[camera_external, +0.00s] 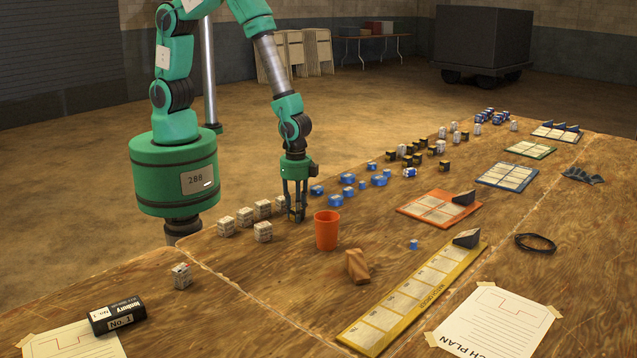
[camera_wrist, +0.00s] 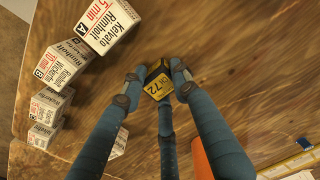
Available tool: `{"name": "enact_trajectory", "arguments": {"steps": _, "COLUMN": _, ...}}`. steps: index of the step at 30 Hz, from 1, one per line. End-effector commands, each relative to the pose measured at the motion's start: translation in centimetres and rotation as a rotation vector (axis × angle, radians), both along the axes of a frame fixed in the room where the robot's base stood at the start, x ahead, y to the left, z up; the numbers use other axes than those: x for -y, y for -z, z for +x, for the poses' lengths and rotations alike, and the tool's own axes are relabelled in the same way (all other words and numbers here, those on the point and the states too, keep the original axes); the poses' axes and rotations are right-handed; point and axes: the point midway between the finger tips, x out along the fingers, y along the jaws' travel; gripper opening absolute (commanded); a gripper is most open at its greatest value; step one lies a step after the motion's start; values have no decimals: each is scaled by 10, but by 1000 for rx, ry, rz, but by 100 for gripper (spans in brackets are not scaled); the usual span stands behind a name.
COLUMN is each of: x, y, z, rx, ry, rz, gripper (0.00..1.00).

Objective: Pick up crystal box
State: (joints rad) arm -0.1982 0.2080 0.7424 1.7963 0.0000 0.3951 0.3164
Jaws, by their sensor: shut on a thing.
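A small yellow-and-black box, the crystal box (camera_wrist: 157,84), with "72" on its yellow label, sits between my fingertips in the wrist view. My gripper (camera_wrist: 155,77) is shut on it, with fingers on its left and right sides and a third below. In the external view my gripper (camera_external: 296,209) points straight down at the table, between the white boxes and the orange cup. The box shows there only as a small dark and yellow patch (camera_external: 297,212) between the fingers. I cannot tell whether it touches the tabletop.
White printed boxes (camera_external: 263,232) stand close left of my gripper, also in the wrist view (camera_wrist: 108,25). An orange cup (camera_external: 327,231) stands close right. Several blue boxes (camera_external: 336,200) and black-yellow boxes (camera_external: 417,159) stretch behind. A yellow strip board (camera_external: 412,297) lies at the front right.

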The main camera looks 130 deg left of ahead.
Motion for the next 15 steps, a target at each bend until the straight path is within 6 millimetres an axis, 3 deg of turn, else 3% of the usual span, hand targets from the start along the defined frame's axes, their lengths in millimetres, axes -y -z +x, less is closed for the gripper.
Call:
{"name": "enact_trajectory", "arguments": {"steps": 8, "x": 0, "y": -19, "z": 1, "rx": 1, "ry": 0, "rz": 0, "gripper": 11}}
{"name": "enact_trajectory", "arguments": {"steps": 15, "x": 0, "y": -55, "z": 1, "rx": 2, "ry": 0, "rz": 1, "gripper": 11}}
